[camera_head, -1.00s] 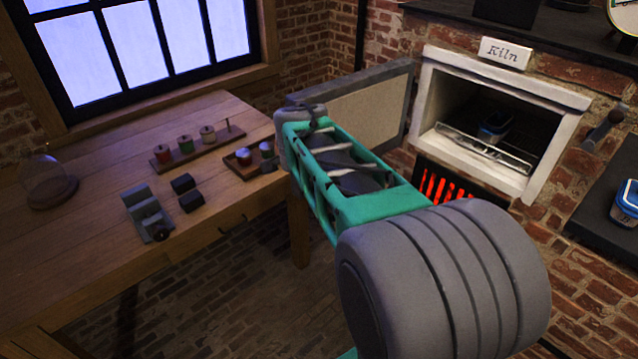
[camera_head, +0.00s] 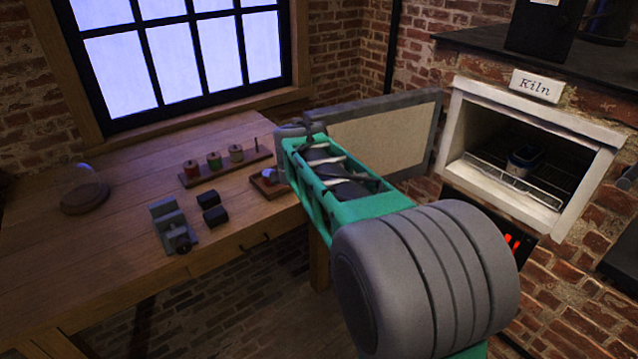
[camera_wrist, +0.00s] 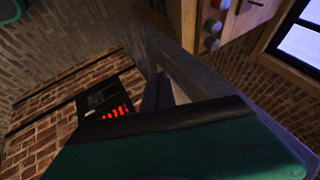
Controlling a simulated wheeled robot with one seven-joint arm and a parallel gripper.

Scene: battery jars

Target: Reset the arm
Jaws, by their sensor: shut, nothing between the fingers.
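My arm, green with a thick grey joint, reaches from the lower right of the head view toward the table and the open kiln door. Its far end hides my gripper there. In the wrist view my gripper (camera_wrist: 158,90) shows only in part, as dark finger parts beyond a green, black-edged body. It is shut and nothing is held in it.
The kiln (camera_head: 466,110) is open, with a blue-rimmed jar (camera_head: 523,158) on its wire rack. Its pale door (camera_head: 385,137) stands open behind my arm. The wooden table (camera_head: 110,235) at left holds a spool rack (camera_head: 238,168), a grey device (camera_head: 168,222), black blocks (camera_head: 212,208) and a glass dome (camera_head: 85,190).

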